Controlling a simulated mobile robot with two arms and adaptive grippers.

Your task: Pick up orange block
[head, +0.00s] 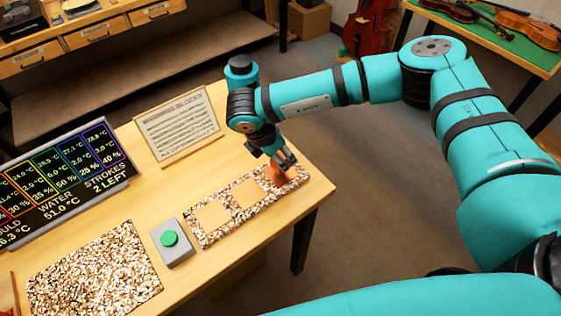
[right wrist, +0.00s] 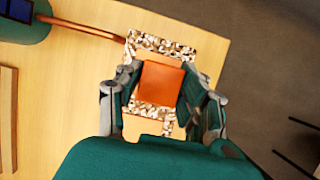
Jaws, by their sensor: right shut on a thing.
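The orange block (head: 277,174) is at the far right end of a speckled strip (head: 226,221) on the wooden table. In the right wrist view the orange block (right wrist: 161,83) sits between the two fingers of my right gripper (right wrist: 157,97). The right gripper (head: 283,160) is shut on it in the head view, reaching down from above. The fingers partly hide the block, and I cannot tell whether it touches the strip. My left gripper is not in view.
The strip has two pale orange squares (head: 212,215). Left of it are a grey box with a green button (head: 169,239), a speckled mat (head: 95,277) and a display panel (head: 60,190). A paper sheet on a board (head: 178,126) stands behind. The table's right edge is close by.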

